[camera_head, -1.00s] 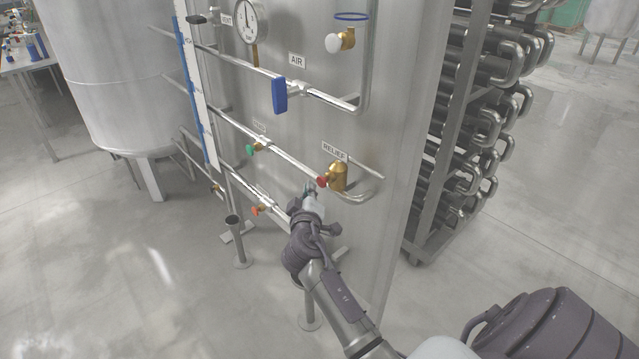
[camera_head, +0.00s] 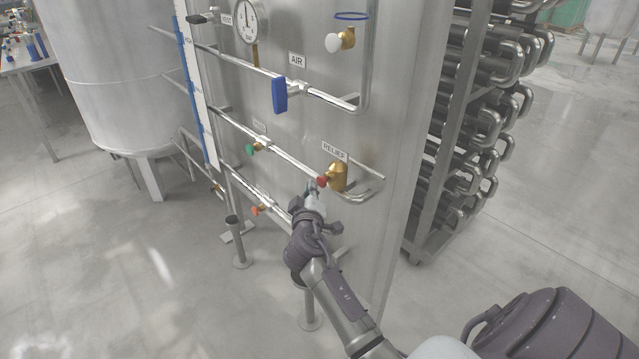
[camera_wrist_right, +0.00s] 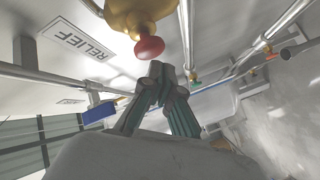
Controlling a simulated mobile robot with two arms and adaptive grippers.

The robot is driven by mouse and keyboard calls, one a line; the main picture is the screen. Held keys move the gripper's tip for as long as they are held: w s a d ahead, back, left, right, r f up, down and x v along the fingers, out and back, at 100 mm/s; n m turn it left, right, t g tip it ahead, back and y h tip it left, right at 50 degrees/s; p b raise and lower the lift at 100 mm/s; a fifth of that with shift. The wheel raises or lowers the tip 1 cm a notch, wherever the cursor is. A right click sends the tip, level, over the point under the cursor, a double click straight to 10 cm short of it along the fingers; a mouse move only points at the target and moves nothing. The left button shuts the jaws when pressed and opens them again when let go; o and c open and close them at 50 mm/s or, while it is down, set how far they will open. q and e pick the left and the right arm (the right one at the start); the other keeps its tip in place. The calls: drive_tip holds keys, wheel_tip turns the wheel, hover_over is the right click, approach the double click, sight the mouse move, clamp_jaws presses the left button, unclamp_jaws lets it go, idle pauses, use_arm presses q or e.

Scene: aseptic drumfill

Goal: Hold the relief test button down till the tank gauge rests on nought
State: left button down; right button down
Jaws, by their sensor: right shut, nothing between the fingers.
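The relief test button is a red knob (camera_head: 322,182) on a brass valve (camera_head: 338,177) under the RELIEF label, on the steel tank's front. In the right wrist view the red knob (camera_wrist_right: 150,48) stands just past my fingertips. My right gripper (camera_head: 313,188) is shut and empty, its tips close to the knob. In the right wrist view the gripper (camera_wrist_right: 156,70) shows a small gap to the knob; I cannot tell whether they touch. The tank gauge (camera_head: 250,20) is a white round dial at the top; its needle points about upward and its figures are too small to read. My left gripper is not in view.
A blue-handled AIR valve (camera_head: 279,95) sits on a pipe above. A green-knobbed valve (camera_head: 250,149) and an orange-knobbed valve (camera_head: 257,210) are to the left. A rack of steel tubes (camera_head: 470,150) stands right of the tank. The floor on the left is mostly clear.

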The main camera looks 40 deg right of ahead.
drive_tip(key=shift+d, duration=0.8)
idle(3.1)
idle(0.7)
drive_tip(key=shift+a+b, duration=0.3)
drive_tip(key=shift+a, duration=0.75)
drive_tip(key=a+b, duration=0.1)
drive_tip(key=a, duration=0.4)
drive_tip(key=shift+s, duration=0.2)
